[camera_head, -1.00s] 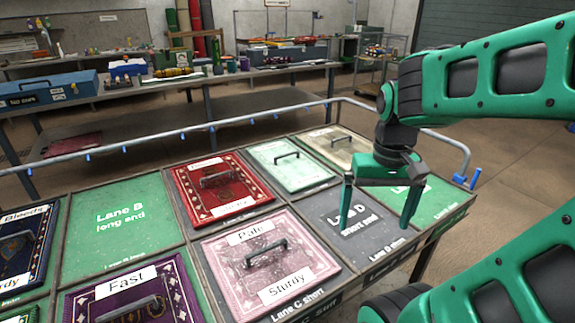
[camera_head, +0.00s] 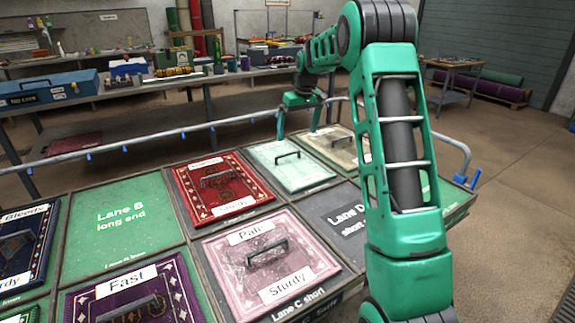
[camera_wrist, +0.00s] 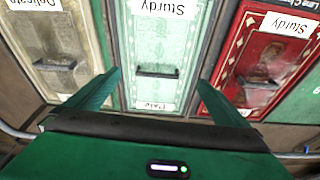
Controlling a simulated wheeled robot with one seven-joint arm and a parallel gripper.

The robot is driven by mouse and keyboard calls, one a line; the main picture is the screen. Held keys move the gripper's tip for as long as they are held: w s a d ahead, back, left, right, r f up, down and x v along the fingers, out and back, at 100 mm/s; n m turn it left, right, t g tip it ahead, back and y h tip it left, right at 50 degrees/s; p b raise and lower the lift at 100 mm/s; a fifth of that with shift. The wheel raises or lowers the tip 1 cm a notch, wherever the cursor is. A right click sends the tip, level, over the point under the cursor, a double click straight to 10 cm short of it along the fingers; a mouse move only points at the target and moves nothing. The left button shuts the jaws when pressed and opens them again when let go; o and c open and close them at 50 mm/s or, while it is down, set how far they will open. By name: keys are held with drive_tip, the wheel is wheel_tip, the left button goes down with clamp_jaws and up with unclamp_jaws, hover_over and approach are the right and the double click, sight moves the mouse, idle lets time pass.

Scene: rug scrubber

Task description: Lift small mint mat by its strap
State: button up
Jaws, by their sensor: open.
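The small mint mat (camera_head: 292,176) lies flat in the back row, between a red mat and a cream mat. Its dark strap (camera_head: 287,155) stands up as a handle across it. My gripper (camera_head: 298,134) is open and empty above the mat's far end. In the wrist view the mint mat (camera_wrist: 158,48) appears upside down with labels "Sturdy" and "Pale". Its strap (camera_wrist: 158,71) appears between the two spread fingertips (camera_wrist: 160,80), which look apart from it.
The red mat (camera_head: 233,200) and the cream mat (camera_head: 333,148) lie close on either side, each with its own strap. A pink mat (camera_head: 300,247) lies in front. A grey rail (camera_head: 205,127) runs behind the panels. Lane B's green panel (camera_head: 120,240) is bare.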

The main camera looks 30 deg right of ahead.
approach(288, 154)
drive_tip(key=v, duration=0.2)
drive_tip(key=shift+n, duration=0.4)
drive_tip(key=x, duration=1)
drive_tip(key=shift+w+f, duration=0.25)
drive_tip(key=shift+f, duration=0.1)
drive_tip(key=c, duration=1.2)
drive_tip(key=shift+r, duration=0.1)
